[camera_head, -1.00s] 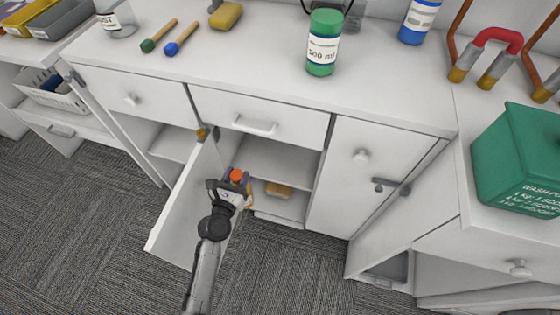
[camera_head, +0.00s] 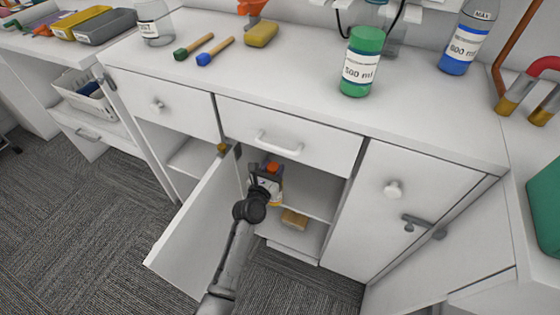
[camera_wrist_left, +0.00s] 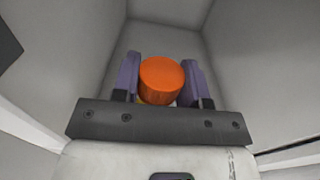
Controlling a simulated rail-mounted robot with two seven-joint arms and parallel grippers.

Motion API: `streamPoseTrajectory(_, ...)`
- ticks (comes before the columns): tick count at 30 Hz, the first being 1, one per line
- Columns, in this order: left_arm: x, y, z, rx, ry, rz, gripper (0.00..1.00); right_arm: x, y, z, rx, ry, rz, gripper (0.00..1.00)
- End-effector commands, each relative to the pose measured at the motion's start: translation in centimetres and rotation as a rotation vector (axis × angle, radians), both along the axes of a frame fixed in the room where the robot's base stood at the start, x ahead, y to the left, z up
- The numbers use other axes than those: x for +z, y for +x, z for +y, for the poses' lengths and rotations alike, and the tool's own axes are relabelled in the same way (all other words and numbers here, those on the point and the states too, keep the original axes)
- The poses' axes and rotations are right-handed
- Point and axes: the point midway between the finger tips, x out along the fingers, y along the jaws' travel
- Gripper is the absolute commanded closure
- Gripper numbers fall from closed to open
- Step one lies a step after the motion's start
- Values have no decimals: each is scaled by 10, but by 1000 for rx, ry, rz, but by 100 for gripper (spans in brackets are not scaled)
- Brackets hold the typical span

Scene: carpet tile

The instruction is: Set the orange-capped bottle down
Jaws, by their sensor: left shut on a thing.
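The orange-capped bottle (camera_head: 272,168) is inside the open lower cupboard, in my left gripper (camera_head: 266,173). In the left wrist view its round orange cap (camera_wrist_left: 161,80) sits between the two purple-grey fingers of the left gripper (camera_wrist_left: 160,82), which are shut on it. The bottle's body is mostly hidden by the gripper and the cap. I cannot tell whether its base touches the cupboard shelf (camera_head: 312,192). My right gripper is in neither current view.
The cupboard door (camera_head: 195,230) stands open left of my arm. A yellow-brown sponge-like block (camera_head: 294,219) lies on the cupboard's lower level. A closed drawer (camera_head: 285,138) is above the opening.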

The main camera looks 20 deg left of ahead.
Motion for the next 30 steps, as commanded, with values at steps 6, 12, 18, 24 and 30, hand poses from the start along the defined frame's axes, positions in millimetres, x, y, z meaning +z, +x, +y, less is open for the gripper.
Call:
streamPoseTrajectory(6, 1, 13, 0, 1, 1, -4, 100, -5, 0, 0, 0, 0, 0, 64)
streamPoseTrajectory(12, 0, 28, -1, 0, 1, -4, 100, -14, 0, 0, -1, 1, 0, 64)
streamPoseTrajectory(18, 0, 48, -2, 0, 1, -3, 100, -23, 0, 1, -1, 2, 1, 64)
streamPoseTrajectory(24, -1, 52, -2, 0, 1, -4, 100, -30, 0, 1, -2, 4, 2, 64)
streamPoseTrajectory(30, 0, 52, -2, 0, 0, -3, 100, -31, 0, 1, -2, 4, 2, 64)
